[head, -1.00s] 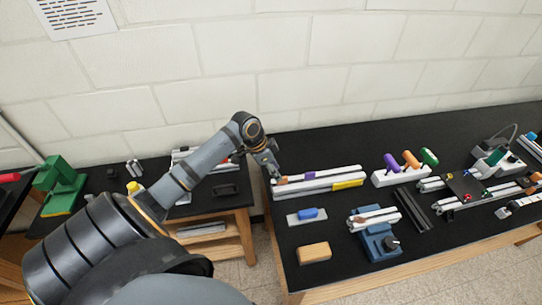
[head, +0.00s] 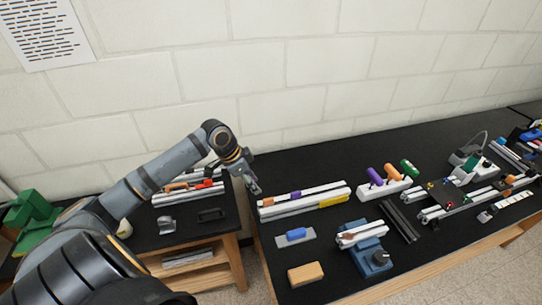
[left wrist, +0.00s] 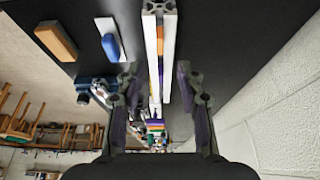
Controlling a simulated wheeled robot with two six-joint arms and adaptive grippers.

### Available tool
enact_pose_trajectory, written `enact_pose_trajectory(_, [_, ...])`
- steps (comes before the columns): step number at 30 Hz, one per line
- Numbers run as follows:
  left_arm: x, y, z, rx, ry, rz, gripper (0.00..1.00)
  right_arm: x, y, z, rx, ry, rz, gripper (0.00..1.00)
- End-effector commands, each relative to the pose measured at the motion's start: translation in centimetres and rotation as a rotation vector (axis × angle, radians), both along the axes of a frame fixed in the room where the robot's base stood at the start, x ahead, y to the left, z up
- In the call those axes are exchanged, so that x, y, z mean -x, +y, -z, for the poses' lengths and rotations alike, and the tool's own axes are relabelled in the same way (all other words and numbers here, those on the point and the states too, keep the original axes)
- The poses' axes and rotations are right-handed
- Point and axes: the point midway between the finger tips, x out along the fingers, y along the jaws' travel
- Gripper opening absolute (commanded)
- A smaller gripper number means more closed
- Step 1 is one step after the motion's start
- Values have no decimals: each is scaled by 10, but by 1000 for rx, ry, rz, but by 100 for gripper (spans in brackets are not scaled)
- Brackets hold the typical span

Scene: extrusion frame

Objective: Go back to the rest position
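My left gripper (head: 252,187) is raised above the left end of the long black table (head: 330,260). In the left wrist view my left gripper (left wrist: 160,85) has its two fingers wide apart with nothing held between them. Beyond the fingers lie silver extrusion bars (left wrist: 158,40), apart from the gripper. The same bars show in the head view (head: 290,207), with purple, orange and yellow pieces on them. My right gripper is not in view.
A blue vise-like fixture (head: 370,257), a tan block (head: 306,274) and a blue-handled tool (head: 296,235) lie on the table. A white holder (head: 388,187) carries coloured handles. A smaller bench (head: 190,235) stands left, across a gap. A white wall (head: 280,60) is close behind.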

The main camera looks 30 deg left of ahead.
Motion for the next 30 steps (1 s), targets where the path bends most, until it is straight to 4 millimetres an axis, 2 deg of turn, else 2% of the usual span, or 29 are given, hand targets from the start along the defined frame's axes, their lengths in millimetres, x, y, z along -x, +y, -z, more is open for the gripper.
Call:
enact_pose_trajectory(5, [0,0,0,0,0,0,37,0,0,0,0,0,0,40])
enact_pose_trajectory(8, [6,-9,12,0,9,-1,37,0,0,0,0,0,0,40])
enact_pose_trajectory(11, [26,-37,44,-11,31,-19,37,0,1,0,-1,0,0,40])
enact_pose_trajectory(13, [48,-63,70,-24,41,-55,37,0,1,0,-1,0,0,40])
enact_pose_trajectory(15, [68,-83,86,-36,43,-110,37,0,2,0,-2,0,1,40])
enact_pose_trajectory(18, [90,-102,97,-51,40,-198,37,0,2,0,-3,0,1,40])
enact_pose_trajectory(24, [128,-118,100,-75,32,-395,37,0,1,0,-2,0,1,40])
enact_pose_trajectory(30, [163,-114,91,-110,36,-615,37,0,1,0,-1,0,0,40])
